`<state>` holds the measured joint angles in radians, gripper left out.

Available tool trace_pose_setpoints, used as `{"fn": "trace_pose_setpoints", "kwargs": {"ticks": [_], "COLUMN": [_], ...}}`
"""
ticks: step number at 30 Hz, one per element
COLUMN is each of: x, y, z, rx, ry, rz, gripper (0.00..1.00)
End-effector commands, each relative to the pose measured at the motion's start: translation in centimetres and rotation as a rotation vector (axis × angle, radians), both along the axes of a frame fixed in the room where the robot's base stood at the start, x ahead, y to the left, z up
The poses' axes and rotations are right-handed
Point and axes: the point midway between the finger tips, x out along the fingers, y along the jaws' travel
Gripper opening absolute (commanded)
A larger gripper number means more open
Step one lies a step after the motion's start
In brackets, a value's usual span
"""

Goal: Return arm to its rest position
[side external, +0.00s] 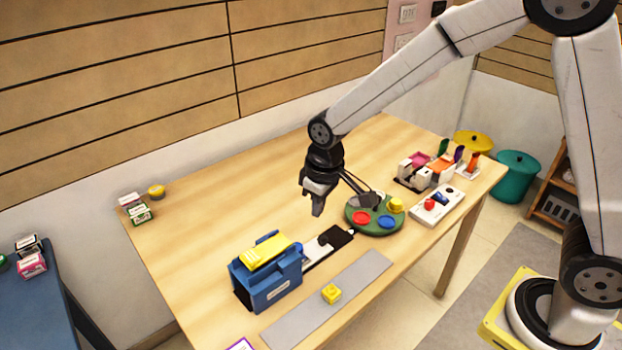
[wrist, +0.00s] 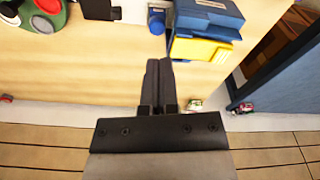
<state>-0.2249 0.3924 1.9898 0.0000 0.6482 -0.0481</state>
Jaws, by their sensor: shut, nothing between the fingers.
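My gripper (side external: 317,200) hangs above the wooden table (side external: 208,213), near its middle. Its fingers are together and hold nothing; the closed fingertips also show in the wrist view (wrist: 160,66). In the side view my gripper is behind the blue box and to the left of the round green tray. My arm reaches in from the right side.
A blue box (side external: 272,282) with a yellow top stands near a grey strip (side external: 355,278) bearing a yellow block (side external: 331,293). A green tray (side external: 382,227) holds coloured discs. A white device (side external: 437,205) lies at right. The table's back left is mostly clear.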

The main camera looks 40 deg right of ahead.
Motion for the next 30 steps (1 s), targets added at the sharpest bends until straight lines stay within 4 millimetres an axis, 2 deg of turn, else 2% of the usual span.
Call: {"fn": "trace_pose_setpoints", "kwargs": {"ticks": [3, 9, 15, 18, 23, 30], "x": [-2.3, -6.6, -10.7, -12.1, -13.1, -13.2], "y": [-2.5, -6.0, -8.4, -9.0, -9.5, -9.5], "z": [0.3, 0.4, 0.1, -0.1, -0.3, -0.3], "rx": [0.006, 0.014, 0.020, 0.021, 0.022, 0.022], "ry": [-0.025, -0.064, -0.100, -0.111, -0.119, -0.119], "rz": [-0.058, -0.150, -0.228, -0.253, -0.272, -0.273], "gripper": [0.00, 0.00, 0.00, 0.00, 0.00, 0.00]}}
